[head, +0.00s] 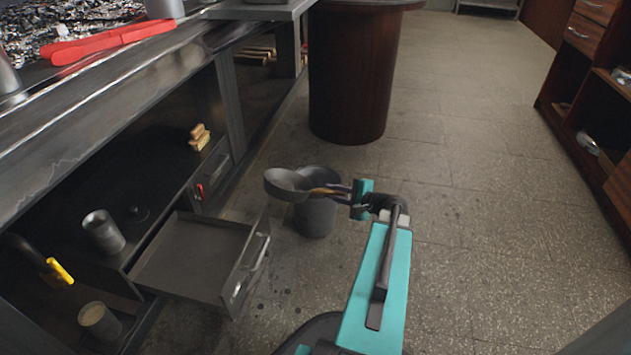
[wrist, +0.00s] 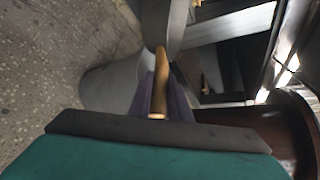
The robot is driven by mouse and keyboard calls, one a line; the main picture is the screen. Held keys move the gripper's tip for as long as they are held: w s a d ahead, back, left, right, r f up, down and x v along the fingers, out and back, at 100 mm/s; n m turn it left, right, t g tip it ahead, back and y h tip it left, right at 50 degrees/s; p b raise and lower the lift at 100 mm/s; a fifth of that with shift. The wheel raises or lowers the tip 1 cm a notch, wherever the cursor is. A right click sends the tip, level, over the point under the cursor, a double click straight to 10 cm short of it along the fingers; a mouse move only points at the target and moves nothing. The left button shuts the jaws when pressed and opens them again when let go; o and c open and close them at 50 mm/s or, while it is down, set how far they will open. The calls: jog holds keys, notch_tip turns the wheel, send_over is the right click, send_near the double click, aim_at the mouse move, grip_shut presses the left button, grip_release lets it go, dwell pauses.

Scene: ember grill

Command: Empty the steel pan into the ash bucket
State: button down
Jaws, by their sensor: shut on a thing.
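The steel pan (head: 284,181) is in the air over the left part of the ash bucket's mouth in the head view, looking tilted. My gripper (head: 357,194) is shut on the pan's handle, to the right of the bucket. The grey ash bucket (head: 316,218) stands upright on the floor, its mouth partly hidden by the pan and handle. In the wrist view the pan (wrist: 162,22) shows nearly edge-on beyond its brown handle (wrist: 160,85), and the bucket (wrist: 108,88) is behind it. I cannot tell what is in the pan or bucket.
An open, empty-looking drawer (head: 190,258) juts out left of the bucket. A dark round wooden pedestal (head: 352,75) stands behind it. The grill counter (head: 60,130) runs along the left, with red tongs (head: 105,42) on top. Floor (head: 480,190) on the right is clear.

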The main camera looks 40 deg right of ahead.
jog(key=shift+d+f+m, duration=0.15)
jog(key=shift+d+m, duration=0.15)
jog(key=shift+d, duration=0.15)
jog(key=shift+d+f+m+y+p, duration=1.2)
jog(key=shift+f+m+p, duration=0.25)
jog(key=shift+p, duration=0.65)
jog(key=shift+f+m, duration=0.15)
jog(key=shift+m, duration=0.2)
jog(key=shift+d+f+m+t+y+p, duration=0.1)
jog(key=shift+d+m+t+y+p, duration=0.1)
jog(key=shift+m+y+p, duration=0.35)
jog(key=shift+d+m+t+y+p, duration=0.1)
jog(key=shift+m+t+y+p, duration=0.1)
jog(key=shift+m+y+p, duration=0.35)
jog(key=shift+w+d+m, duration=0.1)
jog(key=shift+d+m, duration=0.7)
jog(key=shift+d, duration=0.05)
jog(key=shift+d+f+m+t+y+p, duration=0.1)
jog(key=shift+m+t+y+p, duration=0.4)
jog(key=shift+p, duration=1.55)
